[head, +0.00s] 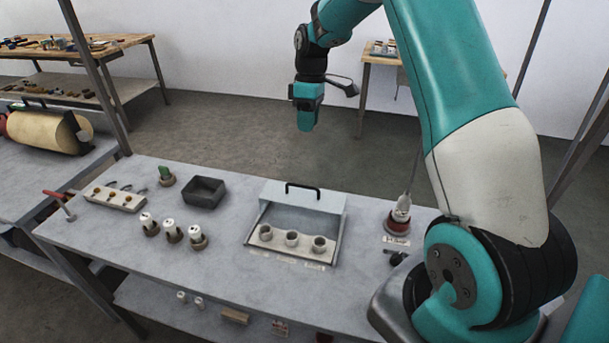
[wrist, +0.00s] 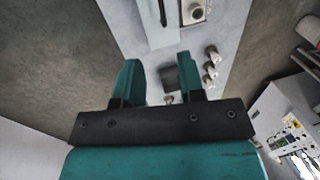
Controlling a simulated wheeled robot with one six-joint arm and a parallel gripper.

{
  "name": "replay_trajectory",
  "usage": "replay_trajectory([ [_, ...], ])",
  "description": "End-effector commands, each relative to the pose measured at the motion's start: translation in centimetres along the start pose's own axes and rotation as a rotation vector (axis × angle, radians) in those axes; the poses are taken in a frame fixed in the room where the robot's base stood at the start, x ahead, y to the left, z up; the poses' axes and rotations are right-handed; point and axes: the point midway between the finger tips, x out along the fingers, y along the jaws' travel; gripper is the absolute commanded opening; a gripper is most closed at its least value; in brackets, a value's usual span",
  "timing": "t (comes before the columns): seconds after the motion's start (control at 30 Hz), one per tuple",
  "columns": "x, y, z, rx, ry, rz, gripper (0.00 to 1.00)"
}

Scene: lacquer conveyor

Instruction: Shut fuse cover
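The fuse box's pale cover (head: 292,195) stands raised at the back of a tray-like box on the bench, with a black handle (head: 303,187) along its top edge. The box's front is uncovered and shows three empty-looking round sockets (head: 292,239). Part of the box (wrist: 152,22) also shows at the top of the wrist view. My gripper (head: 305,120) hangs in the air behind the bench, above and apart from the cover. In the wrist view my gripper (wrist: 162,78) has its two teal fingers apart with nothing held between them.
Three white-topped fuses (head: 172,231) stand in holders left of the box. A black tray (head: 204,190), a green part (head: 166,175) and a strip block (head: 114,197) sit farther left. A red-based post (head: 398,217) stands to the right. Bench space between the tray and box is clear.

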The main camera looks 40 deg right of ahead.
Motion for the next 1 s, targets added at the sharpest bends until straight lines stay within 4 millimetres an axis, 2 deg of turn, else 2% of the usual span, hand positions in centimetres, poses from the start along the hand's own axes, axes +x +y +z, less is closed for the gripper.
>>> replay_trajectory([
  [0.17,3.0,-0.2,0.1,0.0,-0.004,-0.006,0.36],
  [0.6,12.8,-0.2,0.1,0.001,-0.004,-0.004,0.36],
  [0.8,15.6,-0.2,0.0,0.001,-0.002,-0.002,0.36],
  [1.0,16.6,-0.1,0.0,0.001,0.0,0.001,0.36],
])
